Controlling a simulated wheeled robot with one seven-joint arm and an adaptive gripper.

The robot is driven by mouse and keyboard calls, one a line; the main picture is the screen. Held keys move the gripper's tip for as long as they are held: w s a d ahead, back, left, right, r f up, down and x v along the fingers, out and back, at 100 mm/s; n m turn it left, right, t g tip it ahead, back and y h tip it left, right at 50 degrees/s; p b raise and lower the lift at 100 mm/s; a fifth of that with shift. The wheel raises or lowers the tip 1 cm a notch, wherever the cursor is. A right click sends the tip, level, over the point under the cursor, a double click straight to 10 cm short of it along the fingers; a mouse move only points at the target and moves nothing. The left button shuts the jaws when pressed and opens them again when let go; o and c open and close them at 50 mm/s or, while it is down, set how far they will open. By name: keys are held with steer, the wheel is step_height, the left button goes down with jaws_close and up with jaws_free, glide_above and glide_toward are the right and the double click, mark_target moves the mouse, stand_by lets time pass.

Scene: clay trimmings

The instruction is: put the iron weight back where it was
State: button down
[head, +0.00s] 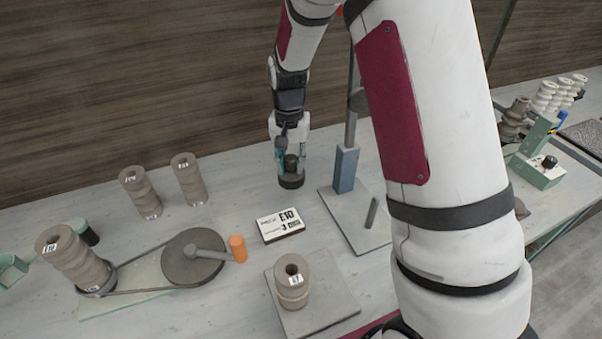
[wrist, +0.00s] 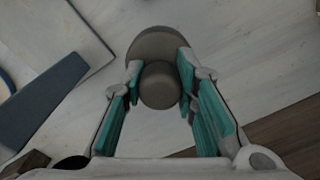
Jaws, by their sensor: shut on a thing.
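The iron weight (head: 291,181) is a dark, round piece with a wide base and a narrower knob on top. It is at the back of the table, left of a blue-grey block. My gripper (head: 290,160) points down over it, with its teal-padded fingers shut on the knob. In the wrist view, the iron weight (wrist: 160,85) sits between the two fingers of my gripper (wrist: 160,80), base beyond the knob. It looks upright. I cannot tell whether its base touches the table or hangs just above it.
A blue-grey post (head: 345,169) on a grey plate (head: 352,236) stands close to the right. A white price card box (head: 280,225) lies in front. Ridged clay pieces (head: 140,193) stand left, and a crank wheel (head: 192,257) with an orange handle is front left. Table between is clear.

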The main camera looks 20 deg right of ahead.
steer(key=w+f, duration=0.1)
steer(key=w, duration=0.1)
steer(key=w+f, duration=0.1)
steer(key=w, duration=0.1)
steer(key=w+a+f, duration=0.1)
steer(key=w, duration=0.1)
steer(key=shift+w, duration=0.4)
steer(key=shift+w+f+p, duration=0.1)
steer(key=shift+f+p, duration=0.2)
steer(key=shift+f, duration=0.2)
steer(key=shift+f, duration=0.15)
steer(key=c, duration=1.3)
jaws_free()
